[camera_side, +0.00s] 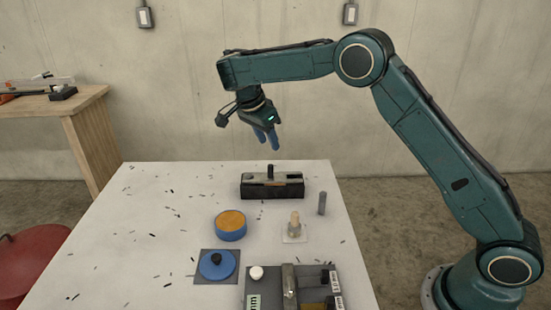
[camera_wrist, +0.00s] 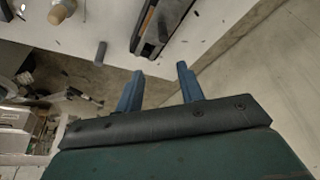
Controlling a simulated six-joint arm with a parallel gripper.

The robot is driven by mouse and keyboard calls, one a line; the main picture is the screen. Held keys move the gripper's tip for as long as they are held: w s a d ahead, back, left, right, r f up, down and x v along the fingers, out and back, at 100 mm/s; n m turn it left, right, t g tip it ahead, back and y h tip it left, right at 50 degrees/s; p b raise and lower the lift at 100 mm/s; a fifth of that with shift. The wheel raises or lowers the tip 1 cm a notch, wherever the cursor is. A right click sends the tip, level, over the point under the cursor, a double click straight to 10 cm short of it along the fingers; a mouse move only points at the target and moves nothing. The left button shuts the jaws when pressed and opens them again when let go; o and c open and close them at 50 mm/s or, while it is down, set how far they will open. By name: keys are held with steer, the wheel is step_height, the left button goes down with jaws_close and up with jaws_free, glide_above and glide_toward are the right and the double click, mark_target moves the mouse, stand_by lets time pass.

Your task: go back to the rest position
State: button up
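My gripper (camera_side: 267,139) hangs in the air above the far part of the white table (camera_side: 150,215), clear of everything on it. In the wrist view my gripper (camera_wrist: 160,82) shows two blue fingers standing apart with nothing between them. Below it in the side view is a dark block-shaped fixture (camera_side: 272,187) with a short black post on top. This fixture also shows at the top of the wrist view (camera_wrist: 160,28).
On the table stand a blue round container (camera_side: 231,227) with orange inside, a blue lid with black knob (camera_side: 217,264) on a grey plate, a grey cylinder (camera_side: 322,203), a pale peg (camera_side: 295,226) and a panel fixture (camera_side: 290,285). Small dark shavings lie scattered.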

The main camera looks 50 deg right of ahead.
steer(key=s+d+r+n+t+y, duration=0.1)
steer(key=s+d+r+n+t, duration=0.2)
steer(key=s+r+n, duration=0.9)
steer(key=s+a+f+n+t+y, duration=0.1)
steer(key=s+a+n, duration=0.1)
steer(key=s, duration=1)
steer(key=s+a+f+n+t+y, duration=0.1)
steer(key=s+n, duration=0.4)
steer(key=s, duration=0.7)
steer(key=shift+s+a+f+t+y, duration=0.15)
steer(key=shift+s+a+t+y, duration=0.15)
steer(key=shift+a+t+y, duration=0.5)
